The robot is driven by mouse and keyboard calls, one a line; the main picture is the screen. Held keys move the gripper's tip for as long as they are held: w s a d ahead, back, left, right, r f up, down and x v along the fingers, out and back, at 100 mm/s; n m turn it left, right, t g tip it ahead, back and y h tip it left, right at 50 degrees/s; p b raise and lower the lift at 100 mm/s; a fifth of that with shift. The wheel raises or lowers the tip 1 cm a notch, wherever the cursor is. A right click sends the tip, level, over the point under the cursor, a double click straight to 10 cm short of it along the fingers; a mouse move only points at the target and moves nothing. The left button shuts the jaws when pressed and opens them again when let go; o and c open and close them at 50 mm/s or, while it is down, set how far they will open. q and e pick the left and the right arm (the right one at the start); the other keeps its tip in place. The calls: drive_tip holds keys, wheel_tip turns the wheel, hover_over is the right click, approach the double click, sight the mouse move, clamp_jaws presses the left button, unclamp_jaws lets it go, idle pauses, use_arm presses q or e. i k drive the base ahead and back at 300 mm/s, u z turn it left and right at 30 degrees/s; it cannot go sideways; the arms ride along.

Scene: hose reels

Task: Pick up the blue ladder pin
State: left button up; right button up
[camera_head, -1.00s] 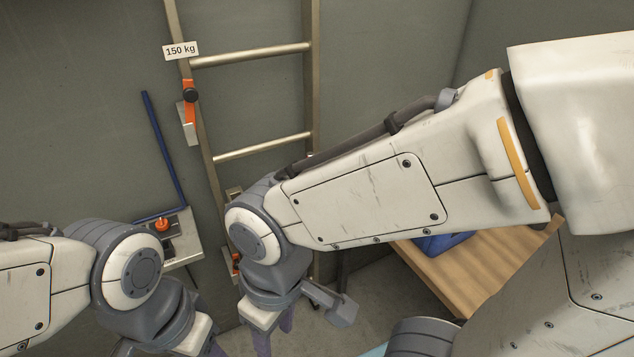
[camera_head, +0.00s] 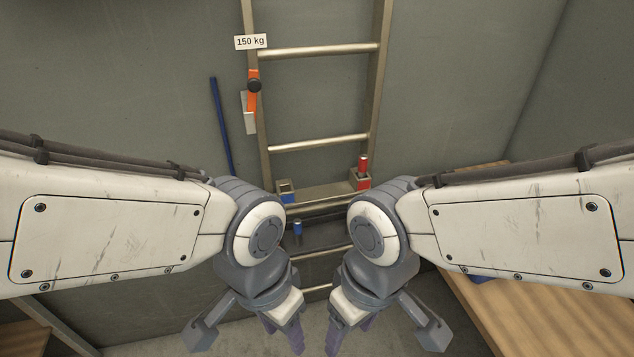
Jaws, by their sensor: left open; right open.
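A small blue pin (camera_head: 297,229) shows between my two wrists, just below a ladder rung; its lower part and what holds it are hard to make out. Above it, a metal bracket with a blue face (camera_head: 287,192) sits at the ladder's left rail. A red pin (camera_head: 363,164) stands upright in a matching bracket with a red face at the right rail. The ladder (camera_head: 316,146) leans against the wall. My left gripper (camera_head: 285,334) is open, below and nearer than the blue pin. My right gripper (camera_head: 348,338) is open beside it, pointing down. Both are empty.
A long blue bar (camera_head: 221,125) stands against the wall left of the ladder. An orange clip (camera_head: 254,94) and a 150 kg label (camera_head: 251,42) are on the left rail. A wooden table (camera_head: 560,315) lies at the right, partly behind my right arm.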

sight(299, 227)
drive_tip(key=z, duration=0.5)
drive_tip(key=k, duration=1.1)
drive_tip(key=u, duration=0.6)
drive_tip(key=i, duration=1.35)
drive_tip(key=z, duration=0.2)
